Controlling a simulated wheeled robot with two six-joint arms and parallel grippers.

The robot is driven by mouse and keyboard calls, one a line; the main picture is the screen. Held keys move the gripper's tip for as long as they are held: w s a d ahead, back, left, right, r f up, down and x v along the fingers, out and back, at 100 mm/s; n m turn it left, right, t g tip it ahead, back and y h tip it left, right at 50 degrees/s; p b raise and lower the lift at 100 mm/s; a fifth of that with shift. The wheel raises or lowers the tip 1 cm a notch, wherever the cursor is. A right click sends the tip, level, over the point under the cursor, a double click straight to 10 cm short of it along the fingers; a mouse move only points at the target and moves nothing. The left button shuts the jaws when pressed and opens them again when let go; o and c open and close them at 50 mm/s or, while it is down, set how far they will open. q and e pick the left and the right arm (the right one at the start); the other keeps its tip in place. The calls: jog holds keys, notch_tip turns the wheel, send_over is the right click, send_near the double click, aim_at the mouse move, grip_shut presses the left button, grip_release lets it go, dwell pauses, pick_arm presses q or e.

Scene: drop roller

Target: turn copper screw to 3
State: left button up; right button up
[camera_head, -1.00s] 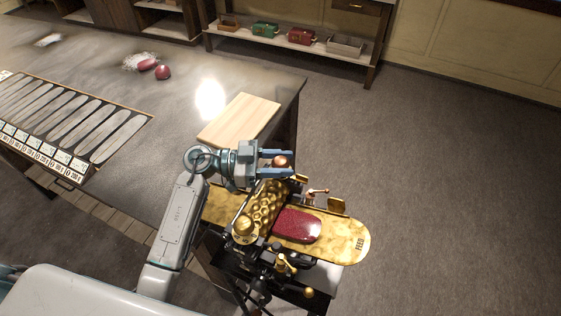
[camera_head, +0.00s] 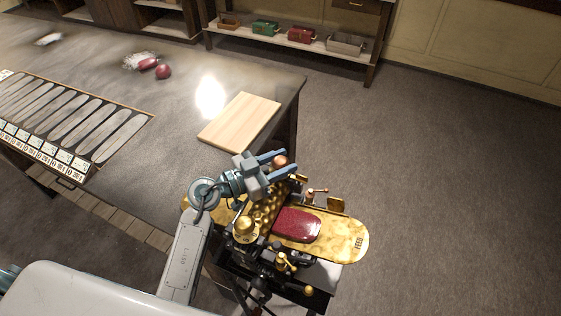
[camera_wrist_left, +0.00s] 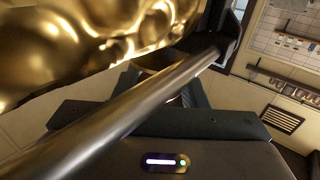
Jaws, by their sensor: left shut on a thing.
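My left gripper (camera_head: 284,160) is shut on the round copper knob of the copper screw (camera_head: 280,162), at the back end of the brass roller machine. The knob shows between the blue fingers, and the screw's shaft and scale cannot be made out. The machine has a golden embossed roller (camera_head: 262,214) and a golden feed plate (camera_head: 347,244) marked FEED. A glossy dark red slab (camera_head: 297,224) lies on the plate beside the roller. In the left wrist view, the golden roller (camera_wrist_left: 75,40) and a steel rod (camera_wrist_left: 140,105) are close; the knob is not clear.
A brass knob (camera_head: 245,230) and small handles stand at the machine's near side. A wooden board (camera_head: 240,121) lies on the table (camera_head: 190,95) behind my left arm. Bare floor is to the right.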

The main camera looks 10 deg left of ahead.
dwell(0.4)
pick_arm(q)
jog(key=o, duration=0.9)
jog(key=shift+o, duration=0.3)
